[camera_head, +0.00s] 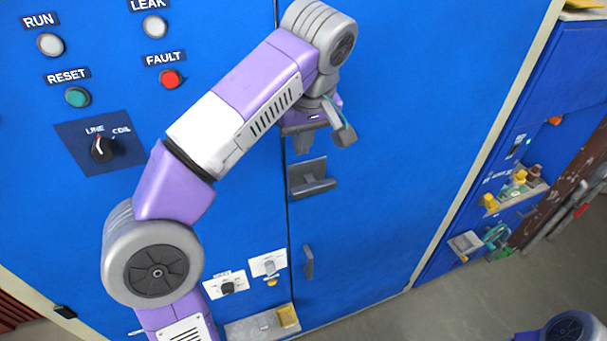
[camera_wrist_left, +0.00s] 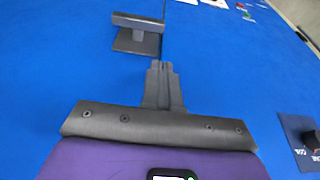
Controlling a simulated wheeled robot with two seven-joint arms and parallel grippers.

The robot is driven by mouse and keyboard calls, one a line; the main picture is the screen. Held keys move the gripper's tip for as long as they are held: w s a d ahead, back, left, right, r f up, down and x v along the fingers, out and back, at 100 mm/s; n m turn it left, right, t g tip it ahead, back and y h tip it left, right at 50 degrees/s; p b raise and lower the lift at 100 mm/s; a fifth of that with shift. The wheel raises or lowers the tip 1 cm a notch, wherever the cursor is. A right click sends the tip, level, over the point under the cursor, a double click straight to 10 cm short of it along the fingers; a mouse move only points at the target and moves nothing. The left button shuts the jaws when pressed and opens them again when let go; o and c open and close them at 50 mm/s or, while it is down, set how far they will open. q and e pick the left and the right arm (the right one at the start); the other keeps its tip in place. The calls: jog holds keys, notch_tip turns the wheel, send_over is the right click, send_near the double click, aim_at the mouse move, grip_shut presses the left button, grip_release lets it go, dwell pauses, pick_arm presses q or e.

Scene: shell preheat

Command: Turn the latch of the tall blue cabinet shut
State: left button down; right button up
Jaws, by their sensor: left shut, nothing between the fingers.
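The tall blue cabinet (camera_head: 385,130) fills most of the head view, with a dark vertical door seam near its middle. The latch (camera_head: 311,180), a dark grey bar on a squarish plate, sits beside the seam with its bar lying roughly crosswise. In the left wrist view the latch (camera_wrist_left: 138,32) is at the upper left, beside the seam. My left gripper (camera_head: 303,146) is just above the latch in the head view. Its shut fingers (camera_wrist_left: 162,72) are empty and apart from the latch. My right gripper is out of view.
Left of the seam are lamps and buttons, including a red FAULT button (camera_head: 172,79), and a black rotary knob (camera_head: 103,149). A small upright handle (camera_head: 308,262) and a low ledge (camera_head: 255,328) are below. Shelves with small items (camera_head: 520,190) stand at the right.

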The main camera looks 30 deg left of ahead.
aim_at(297, 191)
pick_arm(q)
jog(key=b+x, duration=0.1)
jog(key=x, duration=0.3)
jog(key=b+x, duration=0.1)
jog(key=x, duration=0.3)
jog(key=b+x, duration=0.1)
jog(key=x, duration=0.4)
jog(key=shift+w+d+f, duration=0.1)
jog(key=shift+d+f, duration=0.05)
jog(key=shift+d, duration=0.2)
jog(key=shift+f, duration=0.7)
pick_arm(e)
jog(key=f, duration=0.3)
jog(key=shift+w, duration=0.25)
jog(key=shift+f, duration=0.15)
